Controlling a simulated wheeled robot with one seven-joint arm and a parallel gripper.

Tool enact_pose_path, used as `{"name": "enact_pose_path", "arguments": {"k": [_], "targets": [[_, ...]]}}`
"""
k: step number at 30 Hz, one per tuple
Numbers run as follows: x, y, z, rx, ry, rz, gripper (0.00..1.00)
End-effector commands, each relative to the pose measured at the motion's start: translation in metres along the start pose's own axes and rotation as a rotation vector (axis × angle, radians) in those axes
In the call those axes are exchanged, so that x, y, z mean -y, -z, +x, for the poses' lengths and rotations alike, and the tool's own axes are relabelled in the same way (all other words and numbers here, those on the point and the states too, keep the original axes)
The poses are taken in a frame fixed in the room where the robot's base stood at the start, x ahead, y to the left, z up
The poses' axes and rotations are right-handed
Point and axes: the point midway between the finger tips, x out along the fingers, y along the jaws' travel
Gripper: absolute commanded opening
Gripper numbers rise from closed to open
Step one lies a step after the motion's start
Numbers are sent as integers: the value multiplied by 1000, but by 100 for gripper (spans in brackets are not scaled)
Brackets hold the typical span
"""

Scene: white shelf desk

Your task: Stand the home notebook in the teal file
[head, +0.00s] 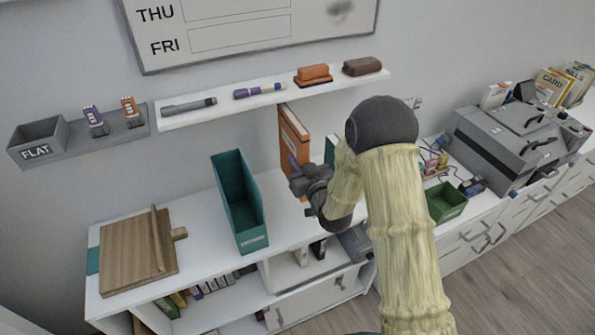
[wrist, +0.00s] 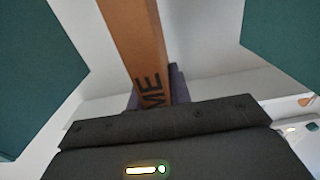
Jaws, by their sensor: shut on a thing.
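The home notebook (head: 294,136) is orange-brown and upright, with the letters "ME" showing on its spine (wrist: 140,45) in the wrist view. My gripper (head: 299,176) is shut on its lower part; purple-grey fingers flank the spine in the wrist view. The teal file (head: 240,205) stands on the white desk top, left of my gripper, open at the top and with no contents visible. Teal panels also show at the left (wrist: 35,75) and right (wrist: 285,40) of the wrist view; I cannot tell which is the teal file. The notebook's bottom is hidden.
A wall ledge (head: 225,110) with markers and erasers runs above. Another teal-green object (head: 330,151) is partly hidden behind my arm. A wooden board (head: 130,250) lies at left. A green bin (head: 445,203) and a grey machine (head: 500,145) stand at right.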

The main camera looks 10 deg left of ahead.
Motion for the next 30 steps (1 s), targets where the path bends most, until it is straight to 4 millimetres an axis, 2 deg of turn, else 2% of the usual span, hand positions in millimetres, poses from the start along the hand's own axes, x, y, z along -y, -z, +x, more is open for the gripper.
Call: {"name": "enact_pose_path", "arguments": {"k": [1,4,16,25,30], "targets": [[0,-11,0,-1,0,0,0],[0,-18,-1,-3,0,0,0],[1,-22,0,-4,3,-1,0],[1,-65,0,-1,4,-1,0],[1,-68,2,-5,2,-1,0]]}}
